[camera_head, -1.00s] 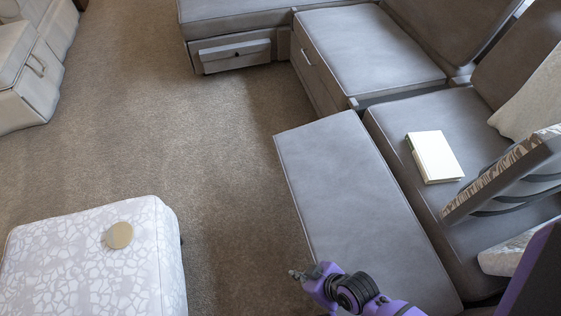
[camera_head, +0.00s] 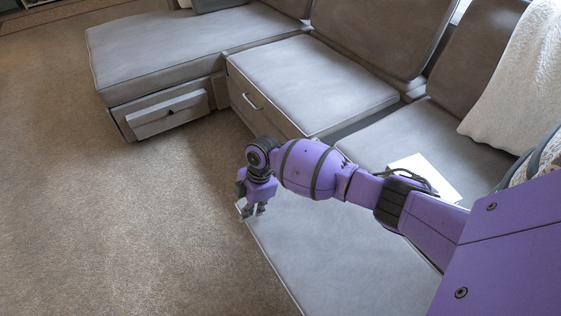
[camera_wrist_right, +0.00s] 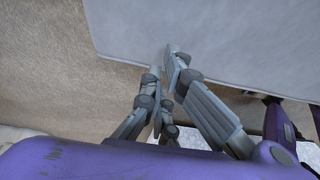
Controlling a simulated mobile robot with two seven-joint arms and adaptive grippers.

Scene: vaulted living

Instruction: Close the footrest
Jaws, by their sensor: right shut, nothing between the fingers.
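The footrest (camera_head: 325,255) is a long grey padded panel. It stands out in front of the sofa seat on the right, level and extended. My right arm crosses above it from the right. My right gripper (camera_head: 251,213) points down at the footrest's far left corner, fingers shut and empty. In the right wrist view, the closed fingertips (camera_wrist_right: 168,62) lie over the edge of the grey footrest (camera_wrist_right: 230,40). I cannot tell whether they touch it. My arm hides part of the footrest and seat. My left gripper is not in view.
A white book (camera_head: 438,178) lies on the seat (camera_head: 440,135) behind the footrest. Another seat section with a drawer handle (camera_head: 252,102) and a chaise with a slightly open drawer (camera_head: 170,115) stand beyond. Open carpet (camera_head: 130,220) lies to the left.

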